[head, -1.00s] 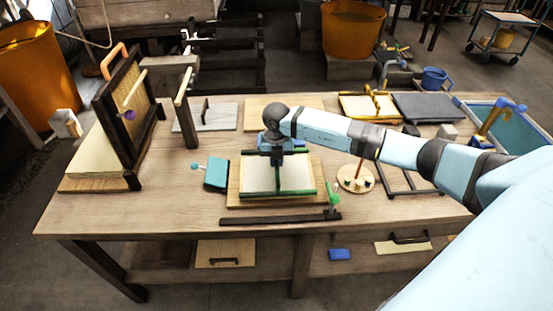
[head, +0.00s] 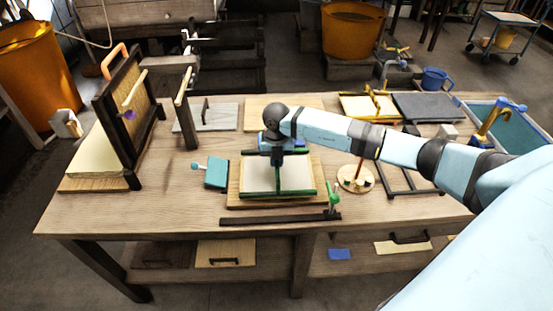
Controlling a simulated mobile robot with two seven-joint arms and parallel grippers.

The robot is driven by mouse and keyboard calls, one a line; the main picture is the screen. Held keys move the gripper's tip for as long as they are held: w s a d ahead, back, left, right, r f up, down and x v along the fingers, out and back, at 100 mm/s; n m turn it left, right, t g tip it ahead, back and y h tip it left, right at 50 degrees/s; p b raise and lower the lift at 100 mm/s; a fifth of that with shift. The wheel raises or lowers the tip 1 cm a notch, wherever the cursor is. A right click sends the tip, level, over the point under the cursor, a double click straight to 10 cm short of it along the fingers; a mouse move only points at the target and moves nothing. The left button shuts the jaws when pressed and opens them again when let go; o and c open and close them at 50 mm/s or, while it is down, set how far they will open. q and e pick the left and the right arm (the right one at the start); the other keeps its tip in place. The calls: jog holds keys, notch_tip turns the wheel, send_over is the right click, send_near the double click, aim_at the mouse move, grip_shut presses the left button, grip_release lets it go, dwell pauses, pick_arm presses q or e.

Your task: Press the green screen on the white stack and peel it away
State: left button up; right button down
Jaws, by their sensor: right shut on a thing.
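My left gripper is not in view.
A teal block (head: 216,173) lies to the left, a round wooden stand (head: 355,178) to the right. A tall dark frame (head: 122,115) stands at far left. Table space at left front is clear.

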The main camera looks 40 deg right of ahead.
dwell(0.3)
jog(key=shift+r+p, duration=0.9)
jog(key=shift+r, duration=0.25)
jog(key=shift+r, duration=0.15)
jog(key=shift+r+p, duration=0.6)
jog(key=shift+r, duration=0.1)
jog(key=shift+r+p, duration=1.75)
jog(key=shift+r, duration=0.95)
